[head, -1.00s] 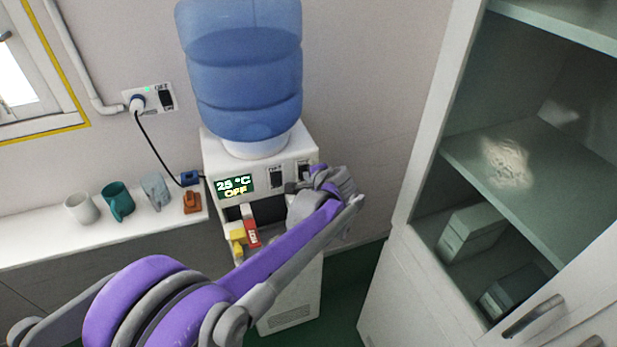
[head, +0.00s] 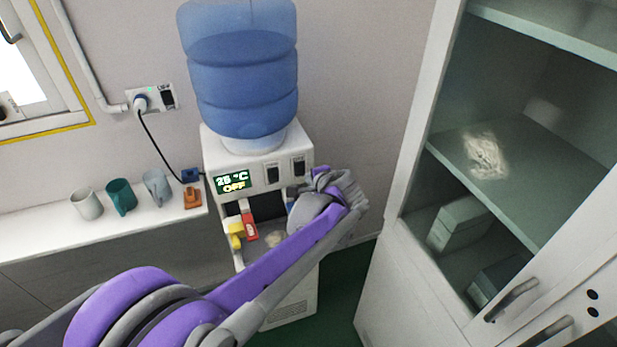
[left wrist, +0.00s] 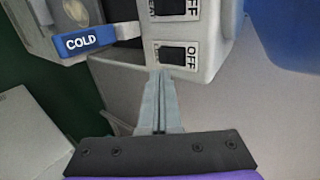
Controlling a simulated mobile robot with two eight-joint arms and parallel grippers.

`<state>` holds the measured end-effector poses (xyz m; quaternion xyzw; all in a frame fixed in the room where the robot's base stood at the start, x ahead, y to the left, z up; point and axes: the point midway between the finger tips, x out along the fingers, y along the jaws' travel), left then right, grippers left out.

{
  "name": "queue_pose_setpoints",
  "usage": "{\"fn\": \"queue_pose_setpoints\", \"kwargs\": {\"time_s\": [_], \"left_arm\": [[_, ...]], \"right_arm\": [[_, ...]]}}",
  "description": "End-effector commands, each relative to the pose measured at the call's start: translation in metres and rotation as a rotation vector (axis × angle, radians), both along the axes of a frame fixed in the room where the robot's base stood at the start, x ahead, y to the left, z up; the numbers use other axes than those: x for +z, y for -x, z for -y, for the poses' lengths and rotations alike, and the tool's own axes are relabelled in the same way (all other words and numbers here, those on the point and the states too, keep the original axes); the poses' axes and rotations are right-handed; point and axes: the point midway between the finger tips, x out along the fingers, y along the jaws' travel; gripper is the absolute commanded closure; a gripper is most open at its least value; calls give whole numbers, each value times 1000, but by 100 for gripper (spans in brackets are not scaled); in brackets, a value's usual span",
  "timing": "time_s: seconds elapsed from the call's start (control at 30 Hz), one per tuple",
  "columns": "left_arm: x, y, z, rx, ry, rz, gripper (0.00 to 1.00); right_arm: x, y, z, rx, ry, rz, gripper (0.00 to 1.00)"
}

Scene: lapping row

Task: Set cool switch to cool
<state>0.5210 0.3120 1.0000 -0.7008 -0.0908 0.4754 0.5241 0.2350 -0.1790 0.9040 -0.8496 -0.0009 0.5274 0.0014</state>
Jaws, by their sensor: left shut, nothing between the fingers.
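The water dispenser (head: 218,147) stands against the wall, its display (head: 232,181) reading 25 °C OFF. Two dark rocker switches are on its front panel, a left one (head: 272,174) and a right one (head: 298,166). In the left wrist view the nearer switch (left wrist: 172,54) shows an OFF label; the other (left wrist: 170,7) is cut by the top edge. Which is the cool switch, and how each is tilted, I cannot read. My left gripper (left wrist: 165,76) is shut and empty, its tips just beside the nearer switch; contact is unclear. In the head view it (head: 318,180) is partly hidden by its wrist.
A blue COLD tap lever (left wrist: 85,42) is beside the gripper. Red (head: 250,226) and yellow (head: 234,230) levers are on the dispenser's left. Several mugs (head: 121,197) stand on the counter at left. An open-fronted cabinet (head: 415,150) stands close at right.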

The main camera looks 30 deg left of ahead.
Motion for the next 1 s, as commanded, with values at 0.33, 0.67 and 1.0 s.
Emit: {"fn": "queue_pose_setpoints", "kwargs": {"time_s": [0.33,0.67,1.0], "left_arm": [[41,39,47,-4,2,-1,100],[50,47,55,-1,1,-1,100],[47,50,59,-3,1,-2,100]], "right_arm": [[2,-1,0,0,0,1,50],[3,-1,0,0,0,1,50],[-1,0,0,0,0,-1,50]]}}
